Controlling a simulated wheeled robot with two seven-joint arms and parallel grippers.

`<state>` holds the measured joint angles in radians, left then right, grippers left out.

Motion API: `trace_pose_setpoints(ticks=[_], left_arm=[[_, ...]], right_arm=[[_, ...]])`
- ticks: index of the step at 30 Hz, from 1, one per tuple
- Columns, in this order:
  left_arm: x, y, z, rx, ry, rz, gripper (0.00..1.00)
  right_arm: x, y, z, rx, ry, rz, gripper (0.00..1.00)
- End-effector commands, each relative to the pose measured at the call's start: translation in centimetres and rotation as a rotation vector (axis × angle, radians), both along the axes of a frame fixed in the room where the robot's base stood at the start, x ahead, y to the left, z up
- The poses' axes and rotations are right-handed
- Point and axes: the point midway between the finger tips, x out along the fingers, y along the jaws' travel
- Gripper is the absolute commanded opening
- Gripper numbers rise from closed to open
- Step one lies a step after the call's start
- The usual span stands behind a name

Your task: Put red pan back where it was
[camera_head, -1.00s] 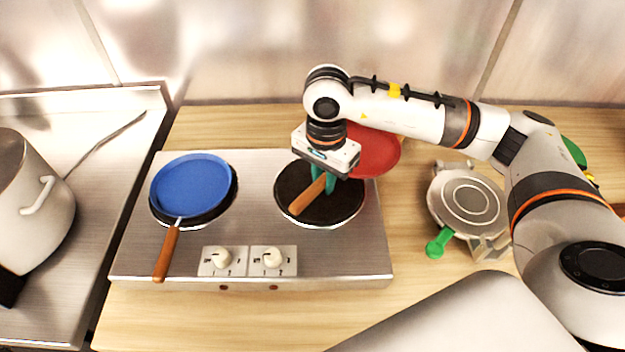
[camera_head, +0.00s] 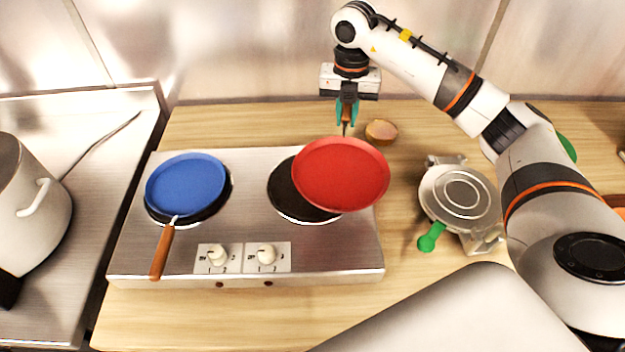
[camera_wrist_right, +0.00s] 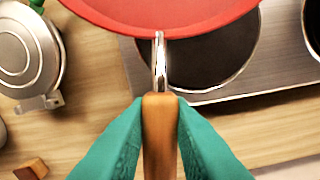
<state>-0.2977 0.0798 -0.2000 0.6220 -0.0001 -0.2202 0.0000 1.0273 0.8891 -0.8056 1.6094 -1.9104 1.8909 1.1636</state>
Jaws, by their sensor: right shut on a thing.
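The red pan (camera_head: 341,174) is in the head view, over the right part of the two-plate hob, covering part of the right black hotplate (camera_head: 291,193). My right gripper (camera_head: 347,112) is behind the pan, shut on its brown wooden handle. In the right wrist view the green fingers (camera_wrist_right: 160,140) sit on both sides of the handle (camera_wrist_right: 159,125), and the red pan (camera_wrist_right: 170,12) extends ahead. The pan appears held above the hob. My left gripper is not in view.
A blue pan (camera_head: 186,184) sits on the left hotplate. A round metal press (camera_head: 459,197) with a green handle stands right of the hob. A small brown item (camera_head: 381,131) lies behind the red pan. A grey pot (camera_head: 28,200) stands at far left.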

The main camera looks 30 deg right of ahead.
Motion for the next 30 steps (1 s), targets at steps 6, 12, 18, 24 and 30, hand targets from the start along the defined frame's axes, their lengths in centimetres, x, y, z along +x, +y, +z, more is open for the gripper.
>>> trace_pose_setpoints(ticks=[6,12,18,24,30], left_arm=[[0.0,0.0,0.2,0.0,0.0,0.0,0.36],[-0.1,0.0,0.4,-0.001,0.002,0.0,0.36],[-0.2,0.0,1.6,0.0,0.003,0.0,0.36],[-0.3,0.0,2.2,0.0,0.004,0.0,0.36],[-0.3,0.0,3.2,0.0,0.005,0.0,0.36]], right_arm=[[0.8,-2.0,0.6,0.001,0.0,-0.426,0.0],[1.0,-2.7,0.5,-0.001,0.0,-0.595,0.0],[0.9,-2.8,-2.7,-0.002,0.005,-0.614,0.0],[1.0,-2.8,-5.2,-0.001,0.0,-0.611,0.0],[0.9,-2.7,-7.8,0.0,0.003,-0.61,0.0]])
